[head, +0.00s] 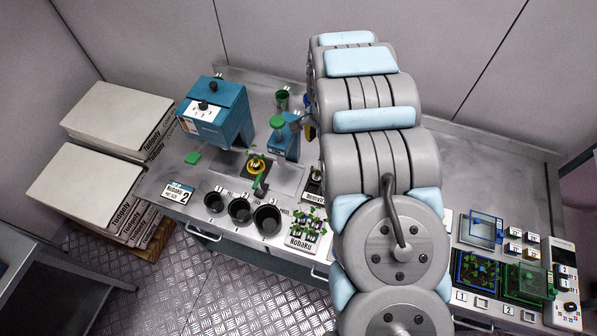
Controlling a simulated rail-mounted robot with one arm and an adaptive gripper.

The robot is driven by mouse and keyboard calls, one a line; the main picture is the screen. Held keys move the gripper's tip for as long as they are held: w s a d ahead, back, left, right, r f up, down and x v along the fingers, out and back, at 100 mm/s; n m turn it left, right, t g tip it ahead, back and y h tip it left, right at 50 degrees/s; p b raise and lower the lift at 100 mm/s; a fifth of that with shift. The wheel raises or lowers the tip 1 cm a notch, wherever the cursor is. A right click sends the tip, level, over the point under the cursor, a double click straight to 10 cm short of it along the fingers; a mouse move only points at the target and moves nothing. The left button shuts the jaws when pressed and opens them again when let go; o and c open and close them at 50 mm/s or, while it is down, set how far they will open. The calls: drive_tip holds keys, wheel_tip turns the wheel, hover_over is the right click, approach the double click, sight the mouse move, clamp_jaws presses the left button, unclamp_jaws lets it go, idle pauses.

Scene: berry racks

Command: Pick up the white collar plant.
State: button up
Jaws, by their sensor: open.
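A rack of small green plants (308,222) stands near the front edge of the bench, behind a white sign reading "Nobaku" (300,243). Some pale parts show among its leaves, but the plants are too small to tell which one has a white collar.
Three black cups (240,209) line the front edge, left of the rack. A blue box (216,112) and a blue device with a green top (283,136) stand behind. Green plant trays (478,271) and a control panel (565,285) are at right. Boxes (85,185) are stacked at left.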

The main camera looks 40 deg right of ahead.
drive_tip(key=b, duration=0.5)
hover_over(318, 171)
drive_tip(key=shift+f, duration=2.75)
drive_tip(key=shift+w+f+p, duration=0.2)
drive_tip(key=shift+f+p, duration=0.5)
drive_tip(key=shift+f, duration=2.7)
drive_tip(key=shift+f, duration=0.15)
drive_tip(key=shift+s+f+p, duration=0.15)
drive_tip(key=shift+f+p, duration=0.15)
drive_tip(key=shift+f, duration=2.15)
clamp_jaws()
